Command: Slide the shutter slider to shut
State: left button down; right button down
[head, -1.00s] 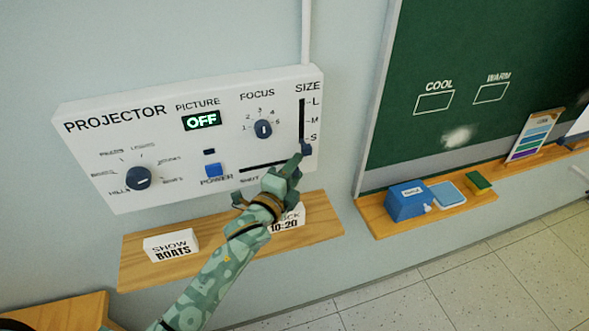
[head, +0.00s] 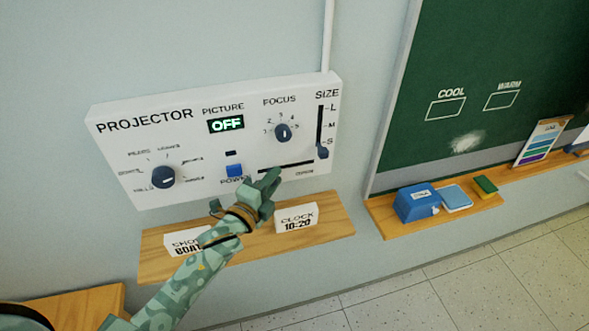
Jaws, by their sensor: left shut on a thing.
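The shutter slider's horizontal slot (head: 290,165) is low on the right part of the white projector panel (head: 110,165), with the word OPEN under its right end. The slot to the right of the gripper is bare. My right gripper is not in view.
Close by are the blue power button (head: 235,170), focus dial (head: 283,132) and vertical size slider (head: 322,152). Below, a wooden shelf (head: 335,222) holds a CLOCK 10:20 block (head: 296,218) and a partly covered block (head: 180,243). The picture display (head: 226,124) reads OFF.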

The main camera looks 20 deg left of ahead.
pick_arm(q)
jog(key=shift+s+a, duration=0.25)
jog(key=shift+a, duration=0.15)
jog(key=c, duration=1.3)
grip_release()
jog(key=shift+a, duration=0.1)
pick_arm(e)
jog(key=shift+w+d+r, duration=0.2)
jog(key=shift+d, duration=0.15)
pick_arm(q)
jog(key=shift+s, duration=0.1)
jog(key=s+a+b, duration=0.1)
jog(key=s, duration=0.4)
jog(key=s+a+b, duration=0.1)
jog(key=s, duration=0.4)
jog(key=s+a+b, duration=0.1)
jog(key=s, duration=0.5)
jog(key=shift+a, duration=0.15)
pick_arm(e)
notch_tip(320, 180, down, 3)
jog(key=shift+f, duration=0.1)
